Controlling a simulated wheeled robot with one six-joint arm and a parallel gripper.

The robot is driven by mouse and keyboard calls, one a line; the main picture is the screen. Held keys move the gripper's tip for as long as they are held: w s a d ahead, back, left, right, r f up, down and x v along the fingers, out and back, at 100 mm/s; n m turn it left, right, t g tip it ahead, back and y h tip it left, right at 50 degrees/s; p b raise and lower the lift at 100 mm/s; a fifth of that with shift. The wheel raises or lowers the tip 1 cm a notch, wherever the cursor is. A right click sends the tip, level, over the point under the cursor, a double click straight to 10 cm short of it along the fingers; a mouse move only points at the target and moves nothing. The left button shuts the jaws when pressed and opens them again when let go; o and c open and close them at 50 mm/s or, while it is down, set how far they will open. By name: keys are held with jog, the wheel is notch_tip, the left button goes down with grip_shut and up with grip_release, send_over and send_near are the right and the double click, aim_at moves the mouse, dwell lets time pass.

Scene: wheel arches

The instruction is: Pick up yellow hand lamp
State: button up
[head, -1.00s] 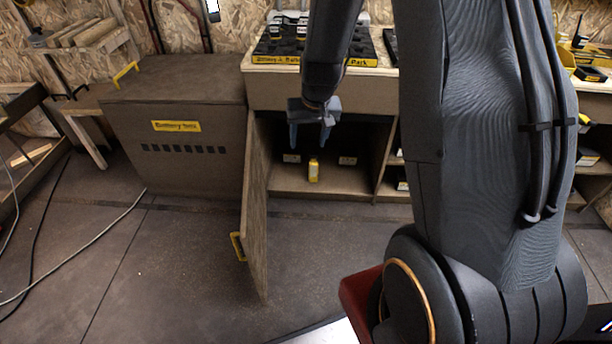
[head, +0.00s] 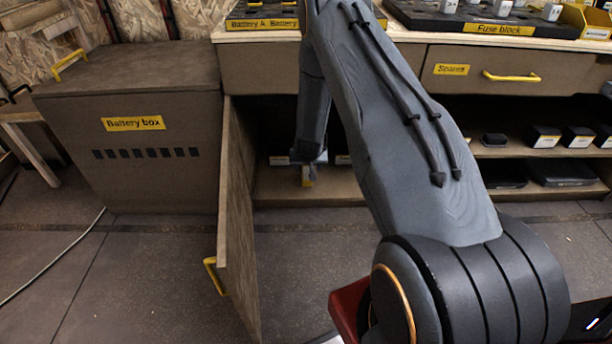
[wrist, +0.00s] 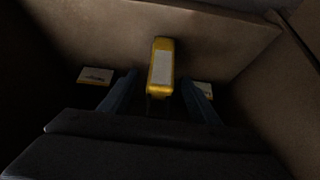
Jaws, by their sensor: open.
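The yellow hand lamp (wrist: 162,65) stands in the open cupboard. In the wrist view it has a yellow rim and a pale front face. My gripper (wrist: 157,85) is open, with one dark finger to the left of the lamp and one to the right; I see gaps on both sides.
The open cupboard door (head: 238,220) stands out to the left of the opening. The cupboard walls are close around the arm. A Battery box (head: 135,160) stands further left. Shelves with small boxes (head: 545,137) are on the right. Two pale labels, one on the left (wrist: 96,76), flank the lamp.

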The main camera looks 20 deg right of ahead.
aim_at(307, 173)
jog(key=shift+a+b+x, duration=0.25)
jog(key=shift+b+x, duration=0.2)
jog(key=shift+x, duration=0.75)
jog(key=b+x, duration=0.1)
jog(key=x, duration=0.1)
jog(key=b+x, duration=0.2)
jog(key=x, duration=0.1)
jog(key=shift+s+f, duration=0.15)
jog(key=shift+s, duration=0.1)
jog(key=c, duration=1.3)
